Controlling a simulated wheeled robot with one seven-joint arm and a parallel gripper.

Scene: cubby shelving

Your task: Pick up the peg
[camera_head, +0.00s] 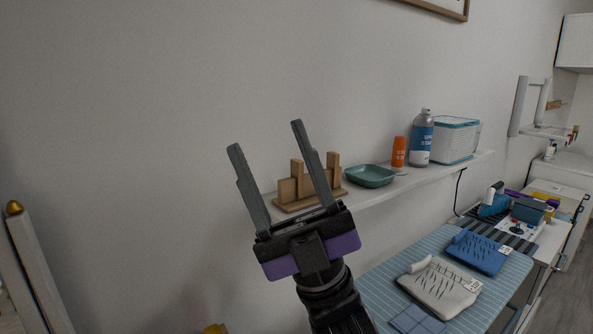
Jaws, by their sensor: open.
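A wooden stand (318,199) with upright light-brown wooden blocks of different heights sits on the wall shelf. One tall block (333,161) stands at its right end; others stand to its left. I cannot tell which of these, if any, is the peg. My gripper (266,136) is open and points up, with nothing between its two long dark fingers. In the picture its right finger crosses in front of the stand and hides part of it. I cannot tell how far apart they are in depth.
The wall at left is bare.

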